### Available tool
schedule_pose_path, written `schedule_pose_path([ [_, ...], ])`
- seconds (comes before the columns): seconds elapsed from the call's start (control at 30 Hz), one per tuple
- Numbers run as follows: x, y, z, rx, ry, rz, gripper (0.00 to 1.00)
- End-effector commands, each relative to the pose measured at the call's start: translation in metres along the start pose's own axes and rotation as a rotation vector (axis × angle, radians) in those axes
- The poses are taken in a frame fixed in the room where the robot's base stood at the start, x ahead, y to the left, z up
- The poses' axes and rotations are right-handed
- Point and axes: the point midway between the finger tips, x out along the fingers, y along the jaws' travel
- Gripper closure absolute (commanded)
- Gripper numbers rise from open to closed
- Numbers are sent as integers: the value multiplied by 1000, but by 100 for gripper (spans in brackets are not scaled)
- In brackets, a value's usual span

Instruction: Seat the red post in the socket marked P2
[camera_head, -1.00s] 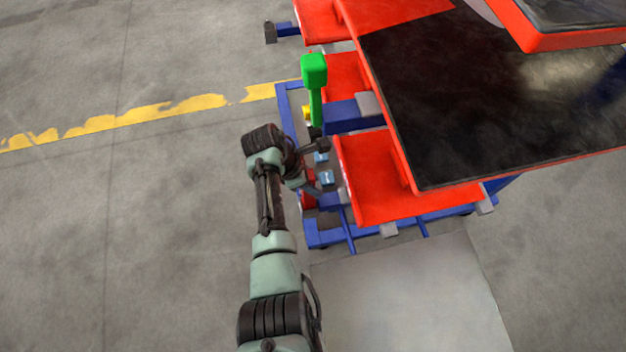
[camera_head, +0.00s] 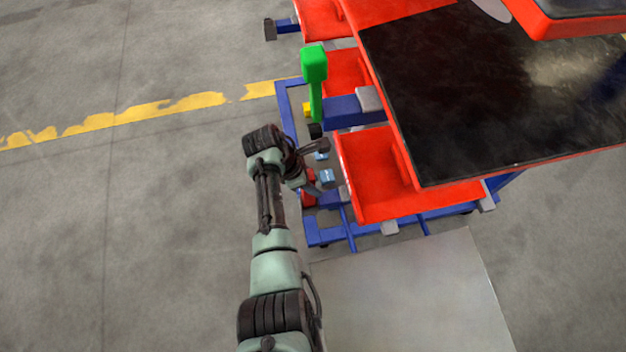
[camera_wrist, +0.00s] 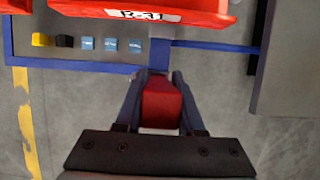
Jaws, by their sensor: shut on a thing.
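My gripper (camera_wrist: 160,105) is shut on the red post (camera_wrist: 162,103), which sits between its two fingers in the wrist view. The post's far end is close to the blue frame (camera_wrist: 75,66); I cannot tell whether they touch. In the head view the red post (camera_head: 308,199) shows partly behind my gripper (camera_head: 311,189), at the near left of the blue frame. The markings are too small to read, so I cannot tell which place is P2.
A black block (camera_wrist: 64,41) and a yellow block (camera_wrist: 41,40) continue the row. A tall green post (camera_head: 315,85) stands beyond my wrist. Red panels (camera_head: 375,185) and a large black-topped body (camera_head: 490,90) lie to the right. Open floor (camera_head: 120,220) is at left.

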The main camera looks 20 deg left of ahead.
Motion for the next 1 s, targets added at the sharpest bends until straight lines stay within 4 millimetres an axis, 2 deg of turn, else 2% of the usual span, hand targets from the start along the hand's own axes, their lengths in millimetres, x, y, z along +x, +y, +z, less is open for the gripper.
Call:
schedule_pose_path([
  [0.63,15,1,-6,1,-1,2,100],
  [0.67,15,1,-6,1,-1,2,61],
  [0.7,14,1,-6,1,-1,2,54],
  [0.83,14,1,-6,1,-1,1,30],
  [0.87,14,1,-6,1,0,1,28],
  [1.0,15,0,-6,1,0,1,28],
])
